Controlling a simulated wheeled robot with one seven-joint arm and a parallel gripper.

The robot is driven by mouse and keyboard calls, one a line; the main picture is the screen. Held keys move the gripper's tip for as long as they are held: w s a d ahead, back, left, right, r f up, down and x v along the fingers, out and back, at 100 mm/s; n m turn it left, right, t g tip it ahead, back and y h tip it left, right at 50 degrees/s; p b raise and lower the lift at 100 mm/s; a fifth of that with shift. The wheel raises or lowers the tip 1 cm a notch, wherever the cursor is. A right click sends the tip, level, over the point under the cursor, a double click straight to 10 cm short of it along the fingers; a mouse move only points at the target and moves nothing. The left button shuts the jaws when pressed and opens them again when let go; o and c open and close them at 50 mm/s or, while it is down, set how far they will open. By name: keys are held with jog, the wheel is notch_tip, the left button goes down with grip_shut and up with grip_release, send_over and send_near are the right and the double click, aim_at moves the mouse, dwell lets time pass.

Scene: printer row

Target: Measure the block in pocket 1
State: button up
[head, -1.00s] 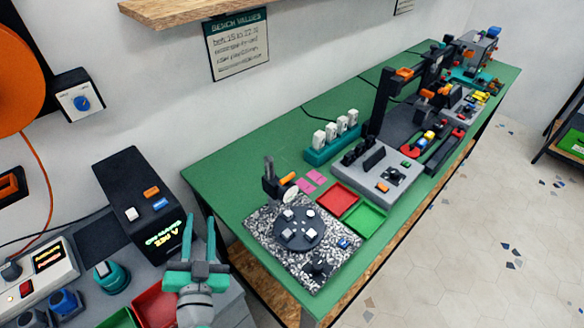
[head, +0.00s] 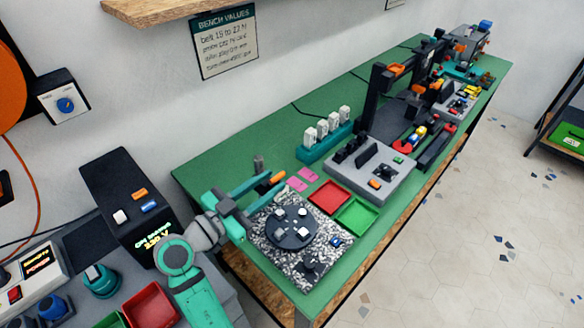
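A dark round plate (head: 291,226) with several pale blocks sits on a speckled slab (head: 317,246) on the green bench. One pale block (head: 281,213) is at the plate's upper left and another (head: 303,233) at its lower right. Pocket numbers are not readable, so I cannot tell which is pocket 1. My gripper (head: 276,184) is open, its two teal fingers pointing right over the slab's upper left edge. I see nothing between them. A small dark post (head: 258,163) with an orange part (head: 278,177) stands behind the fingers, partly hidden by them.
A red tray (head: 329,197) and a green tray (head: 355,217) lie right of the slab, with pink notes (head: 297,183) behind. A teal rack (head: 325,140) of white pieces and a grey fixture (head: 374,175) stand farther back. A black box (head: 125,200) stands left of my arm.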

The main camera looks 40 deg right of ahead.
jog(key=d, duration=0.7)
jog(key=shift+w+d, duration=0.35)
grip_shut()
